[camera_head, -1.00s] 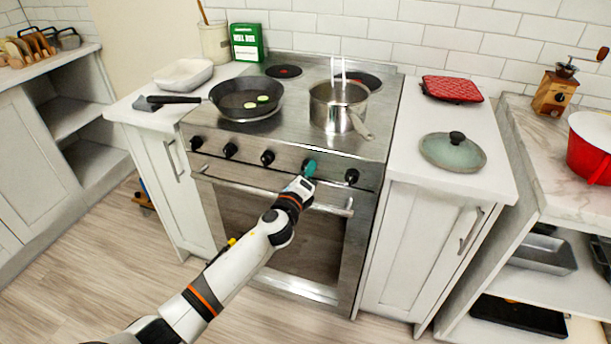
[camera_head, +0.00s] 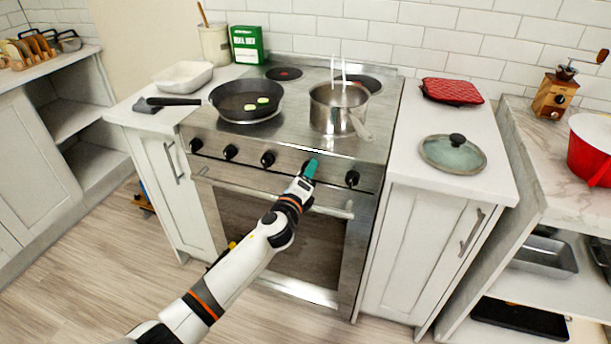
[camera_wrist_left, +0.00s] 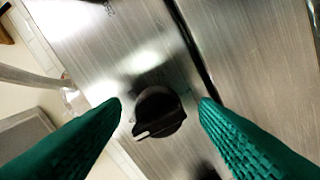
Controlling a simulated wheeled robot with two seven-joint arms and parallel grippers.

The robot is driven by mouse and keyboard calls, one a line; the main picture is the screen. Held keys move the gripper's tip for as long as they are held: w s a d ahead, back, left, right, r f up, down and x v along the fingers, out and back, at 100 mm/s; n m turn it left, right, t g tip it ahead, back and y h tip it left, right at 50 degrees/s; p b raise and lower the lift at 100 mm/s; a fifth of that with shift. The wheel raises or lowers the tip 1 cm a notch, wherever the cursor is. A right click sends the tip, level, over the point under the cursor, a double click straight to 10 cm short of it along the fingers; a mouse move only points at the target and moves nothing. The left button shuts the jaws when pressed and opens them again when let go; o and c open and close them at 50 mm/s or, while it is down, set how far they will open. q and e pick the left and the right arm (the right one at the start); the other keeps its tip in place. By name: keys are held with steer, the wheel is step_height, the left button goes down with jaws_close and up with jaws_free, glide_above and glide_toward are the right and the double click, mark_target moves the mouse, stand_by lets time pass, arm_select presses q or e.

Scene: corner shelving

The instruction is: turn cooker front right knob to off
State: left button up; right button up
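The cooker (camera_head: 290,145) has a row of black knobs along its steel front panel. My left gripper (camera_head: 311,168), with green fingers, is at the fourth knob from the left and covers most of it in the head view. In the left wrist view this black knob (camera_wrist_left: 158,113) sits between the two fingertips (camera_wrist_left: 160,103), with a small gap on each side. The fingers are open around it. The knob's white mark points to the lower left there. The rightmost knob (camera_head: 352,177) is free, just right of the gripper. My right gripper is not in view.
The oven door handle (camera_head: 335,211) runs below the knobs, close under my left wrist. A steel pot (camera_head: 335,112) with its handle toward the front right and a black frying pan (camera_head: 240,100) stand on the cooktop. A glass lid (camera_head: 452,154) lies on the right counter.

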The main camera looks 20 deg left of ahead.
arm_select(q)
steer(key=s, duration=1.2)
steer(key=shift+a, duration=0.2)
